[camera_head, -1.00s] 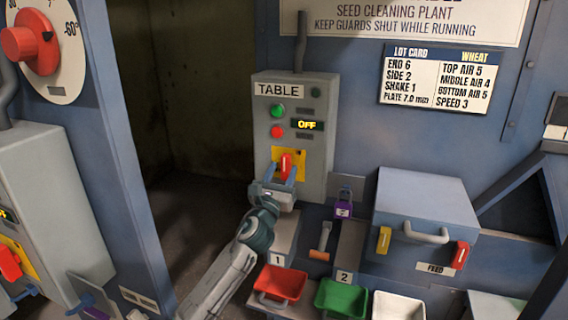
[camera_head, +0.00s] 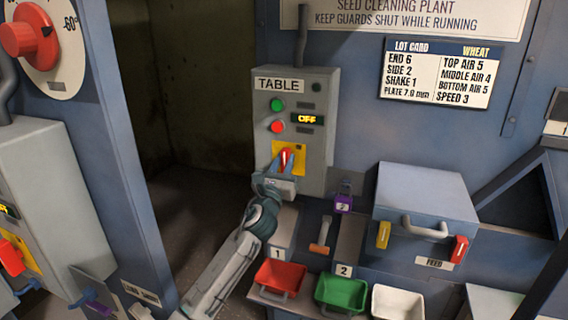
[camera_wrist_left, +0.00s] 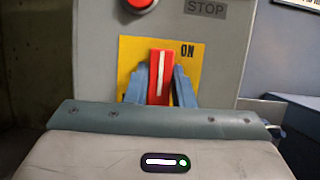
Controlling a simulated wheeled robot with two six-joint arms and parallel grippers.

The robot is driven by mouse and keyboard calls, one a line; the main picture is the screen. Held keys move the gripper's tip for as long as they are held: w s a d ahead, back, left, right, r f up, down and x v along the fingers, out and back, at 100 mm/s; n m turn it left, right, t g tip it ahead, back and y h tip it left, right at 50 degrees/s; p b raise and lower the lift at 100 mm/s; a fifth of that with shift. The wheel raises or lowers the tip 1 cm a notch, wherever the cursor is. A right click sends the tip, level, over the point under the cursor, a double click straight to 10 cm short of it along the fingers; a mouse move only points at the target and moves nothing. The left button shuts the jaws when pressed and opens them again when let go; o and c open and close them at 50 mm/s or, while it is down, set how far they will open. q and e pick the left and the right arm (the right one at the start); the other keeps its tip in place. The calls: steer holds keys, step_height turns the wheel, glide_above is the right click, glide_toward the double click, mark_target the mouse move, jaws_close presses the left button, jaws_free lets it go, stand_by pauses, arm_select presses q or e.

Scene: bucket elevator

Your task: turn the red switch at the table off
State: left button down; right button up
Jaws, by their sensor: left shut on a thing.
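The red switch (camera_head: 286,157) is on a yellow plate (camera_head: 301,150) low on the grey box labelled TABLE (camera_head: 318,155). The box's small display (camera_head: 307,120) reads OFF. My left gripper (camera_head: 283,165) is at the switch, its blue fingers on either side of it. In the left wrist view the red switch (camera_wrist_left: 160,78) stands nearly upright, its white line close to vertical, between the fingers of my left gripper (camera_wrist_left: 158,88). The word ON is at the plate's upper right. My right gripper is not in view.
Above the switch are a green button (camera_head: 277,104) and a red button (camera_head: 277,127). A purple tag (camera_head: 343,204) hangs to the right. Red (camera_head: 279,279), green (camera_head: 341,293) and white (camera_head: 398,302) trays stand below. Another box with a red switch (camera_head: 11,258) is at the left.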

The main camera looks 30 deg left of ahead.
arm_select(q)
steer(key=shift+n, duration=0.3)
steer(key=n+y, duration=0.1)
steer(key=n, duration=0.1)
steer(key=shift+n+g+y+b, duration=0.3)
steer(key=shift+n+y+b, duration=0.05)
steer(key=shift+n+y, duration=0.05)
steer(key=n+y, duration=0.1)
steer(key=n, duration=0.1)
steer(key=shift+n+g, duration=0.3)
steer(key=n+g+y, duration=0.1)
steer(key=n, duration=0.4)
steer(key=shift+a+g+y, duration=0.1)
steer(key=shift+g+y, duration=0.3)
steer(key=n+g+y, duration=0.1)
steer(key=n, duration=0.2)
steer(key=shift+p, duration=0.35)
steer(key=n+g+p, duration=0.1)
steer(key=n, duration=0.1)
steer(key=n+g, duration=0.1)
steer(key=n, duration=0.2)
steer(key=shift+a+f+p, duration=0.1)
steer(key=shift+p, duration=0.25)
steer(key=shift+f+n+g+p, duration=0.15)
steer(key=shift+n+g+p, duration=0.45)
steer(key=shift+n, duration=0.9)
steer(key=shift+h, duration=0.3)
